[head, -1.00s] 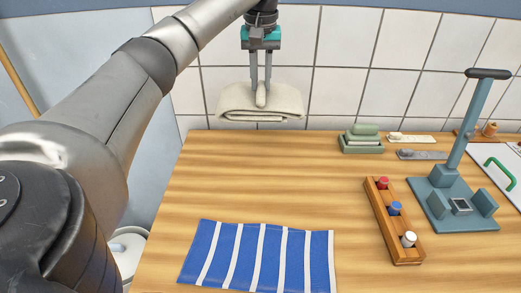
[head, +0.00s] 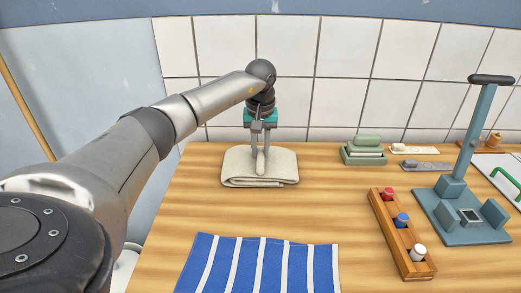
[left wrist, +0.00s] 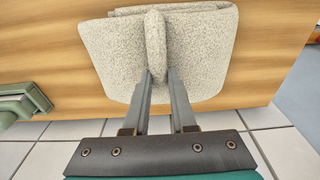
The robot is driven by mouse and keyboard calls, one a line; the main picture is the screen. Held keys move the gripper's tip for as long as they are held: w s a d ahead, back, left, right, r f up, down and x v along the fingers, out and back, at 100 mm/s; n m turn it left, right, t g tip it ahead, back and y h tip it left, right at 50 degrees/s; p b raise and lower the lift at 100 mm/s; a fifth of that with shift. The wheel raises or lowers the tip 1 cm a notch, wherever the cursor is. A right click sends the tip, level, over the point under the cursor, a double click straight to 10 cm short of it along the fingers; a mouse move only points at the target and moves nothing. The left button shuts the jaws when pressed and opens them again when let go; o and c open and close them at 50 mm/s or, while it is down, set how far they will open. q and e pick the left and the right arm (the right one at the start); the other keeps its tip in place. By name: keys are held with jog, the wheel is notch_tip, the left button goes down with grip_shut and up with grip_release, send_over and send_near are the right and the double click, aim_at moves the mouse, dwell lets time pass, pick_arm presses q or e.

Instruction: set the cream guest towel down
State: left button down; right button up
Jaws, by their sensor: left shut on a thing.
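The cream guest towel (head: 237,168) is folded and lies at the back left of the wooden table, seemingly resting on its top. My left gripper (head: 262,172) points down at it from above, shut on a pinched ridge of the towel. In the left wrist view the towel (left wrist: 112,62) spreads to both sides of the fingertips (left wrist: 160,75), with the ridge standing between them. My right gripper is not in view.
A blue-and-white striped cloth (head: 250,268) lies at the front. The table's middle (head: 325,200) is clear.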

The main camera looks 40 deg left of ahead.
aim_at(261, 156)
pick_arm(q)
jog(key=shift+f, duration=0.1)
jog(key=c, duration=0.7)
grip_release()
jog(key=shift+c, duration=0.2)
notch_tip(261, 156, up, 12)
jog(key=s+d+p, duration=0.1)
jog(key=p, duration=0.1)
